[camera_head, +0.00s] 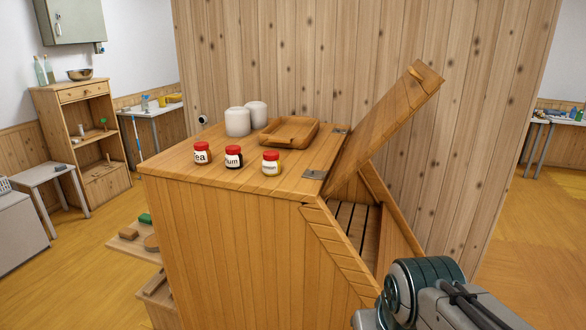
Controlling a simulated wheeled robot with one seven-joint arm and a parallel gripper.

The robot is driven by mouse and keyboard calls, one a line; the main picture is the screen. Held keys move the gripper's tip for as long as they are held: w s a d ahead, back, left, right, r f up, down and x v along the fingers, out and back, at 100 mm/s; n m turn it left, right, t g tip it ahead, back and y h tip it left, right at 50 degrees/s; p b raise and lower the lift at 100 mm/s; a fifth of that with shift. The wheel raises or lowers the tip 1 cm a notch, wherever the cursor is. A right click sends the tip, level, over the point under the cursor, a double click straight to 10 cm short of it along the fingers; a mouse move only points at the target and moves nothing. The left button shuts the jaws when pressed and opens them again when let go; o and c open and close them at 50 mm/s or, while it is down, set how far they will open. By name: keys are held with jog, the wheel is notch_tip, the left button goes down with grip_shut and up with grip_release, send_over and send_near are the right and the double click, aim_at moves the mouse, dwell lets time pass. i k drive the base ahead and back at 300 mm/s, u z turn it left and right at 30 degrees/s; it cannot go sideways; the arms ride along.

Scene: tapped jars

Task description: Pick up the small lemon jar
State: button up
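Three small jars with red lids stand in a row near the front of the wooden cabinet top (225,183). The left jar (202,155) has a white label ending in "ea". The middle jar (234,159) is dark, with a white label ending in "um". The right jar (271,167) has yellowish contents, and its label is too small to read; by colour it looks like the lemon jar. My arm shows at the bottom right, apart from the jars. My gripper's fingers are not in the picture.
Two white canisters (237,122) and a wooden tray (289,131) stand behind the jars. A raised wooden lid (385,125) leans up at the right above an open slatted compartment (352,222). The cabinet top around the jars is clear.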

aim_at(271, 164)
jog(key=z, duration=0.45)
jog(key=k, duration=1.15)
jog(key=u, duration=0.3)
jog(key=i, duration=2.2)
jog(key=z, duration=0.35)
